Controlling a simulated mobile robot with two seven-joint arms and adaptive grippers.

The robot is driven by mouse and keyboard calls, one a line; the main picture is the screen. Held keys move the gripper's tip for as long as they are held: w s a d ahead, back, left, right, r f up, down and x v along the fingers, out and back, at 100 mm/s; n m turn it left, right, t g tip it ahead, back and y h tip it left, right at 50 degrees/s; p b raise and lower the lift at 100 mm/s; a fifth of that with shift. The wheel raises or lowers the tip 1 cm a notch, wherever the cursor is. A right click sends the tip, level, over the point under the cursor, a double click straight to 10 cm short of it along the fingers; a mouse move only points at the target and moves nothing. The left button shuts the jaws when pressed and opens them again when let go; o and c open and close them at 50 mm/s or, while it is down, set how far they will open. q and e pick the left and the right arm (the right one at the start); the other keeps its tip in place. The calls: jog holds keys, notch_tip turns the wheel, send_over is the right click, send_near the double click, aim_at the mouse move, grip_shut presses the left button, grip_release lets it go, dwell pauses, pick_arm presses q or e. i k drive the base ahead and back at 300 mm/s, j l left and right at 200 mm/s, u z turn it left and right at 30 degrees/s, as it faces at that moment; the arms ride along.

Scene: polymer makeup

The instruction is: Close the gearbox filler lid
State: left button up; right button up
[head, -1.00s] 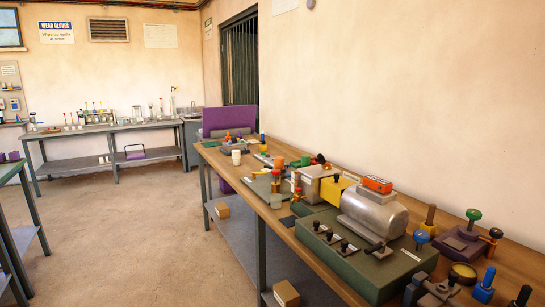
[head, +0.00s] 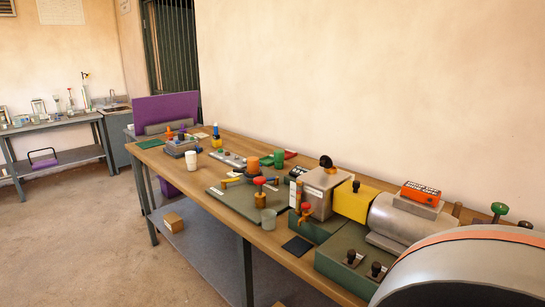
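The gearbox appears to be the grey metal box (head: 321,190) on the long bench, left of a yellow block (head: 353,203) and a silver cylindrical motor housing (head: 399,222). A dark rounded knob or lid (head: 326,162) shows at the back of the box's top. It is too small to tell whether this is the filler lid and how far it stands open. A red-topped fitting (head: 306,209) is at the box's front. Neither of my grippers is in view.
Open floor (head: 95,235) lies left of the bench.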

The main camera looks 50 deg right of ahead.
aim_at(326, 162)
jog(key=i+z, duration=0.2)
jog(key=i, duration=0.25)
jog(key=i+j+z, duration=0.15)
jog(key=i, duration=0.25)
jog(key=i+j+z, duration=0.2)
jog(key=i, duration=0.25)
jog(key=i+j+z, duration=0.15)
jog(key=z, duration=0.25)
jog(key=i+j+z, duration=0.2)
jog(key=z, duration=0.25)
jog(key=i+j+z, duration=0.25)
jog(key=z, duration=0.15)
jog(key=i+j+z, duration=0.15)
jog(key=j+z, duration=0.25)
jog(key=i+j+z, duration=0.1)
jog(key=j+z, duration=0.3)
jog(key=l, duration=0.1)
